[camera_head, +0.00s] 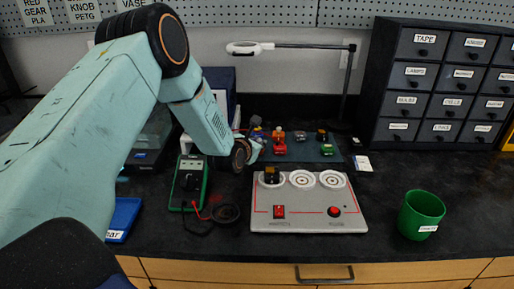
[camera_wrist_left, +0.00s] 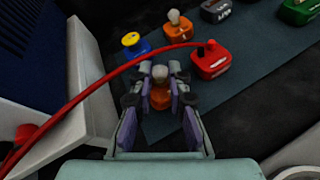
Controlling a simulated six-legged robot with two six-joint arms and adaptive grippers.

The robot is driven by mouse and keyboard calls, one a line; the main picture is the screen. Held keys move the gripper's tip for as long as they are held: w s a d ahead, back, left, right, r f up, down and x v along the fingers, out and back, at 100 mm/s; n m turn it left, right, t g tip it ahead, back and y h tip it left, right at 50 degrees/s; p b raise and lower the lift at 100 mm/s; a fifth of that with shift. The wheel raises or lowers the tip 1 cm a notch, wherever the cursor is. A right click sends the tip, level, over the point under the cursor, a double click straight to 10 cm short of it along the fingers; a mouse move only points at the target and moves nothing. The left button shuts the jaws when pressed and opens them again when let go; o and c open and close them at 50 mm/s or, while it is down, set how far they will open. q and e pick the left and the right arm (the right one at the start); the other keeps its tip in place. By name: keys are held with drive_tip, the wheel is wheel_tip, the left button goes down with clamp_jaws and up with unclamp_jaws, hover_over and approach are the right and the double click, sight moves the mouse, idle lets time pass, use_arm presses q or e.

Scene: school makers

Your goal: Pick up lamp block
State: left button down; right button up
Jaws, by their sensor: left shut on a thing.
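The lamp block (camera_wrist_left: 161,96) is orange with a pale bulb on top. In the left wrist view it sits between the two purple-padded fingers of my left gripper (camera_wrist_left: 160,88), which is shut on it. In the head view my left gripper (camera_head: 256,134) is at the left end of the dark mat, and the block in it is hard to make out. A second orange block with a bulb (camera_wrist_left: 178,26) stands farther along the mat; it also shows in the head view (camera_head: 278,132). My right gripper is out of view.
The dark mat (camera_head: 339,156) holds several other blocks, including a red one (camera_wrist_left: 210,61) beside the gripper. A red cable (camera_wrist_left: 110,76) arcs across the wrist view. A grey panel (camera_head: 308,222), a green multimeter (camera_head: 187,184) and a green cup (camera_head: 421,213) stand nearby.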

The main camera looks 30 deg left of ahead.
use_arm(q)
drive_tip(key=shift+s+d+f, duration=0.1)
drive_tip(key=shift+s+f, duration=0.05)
drive_tip(key=shift+f, duration=0.1)
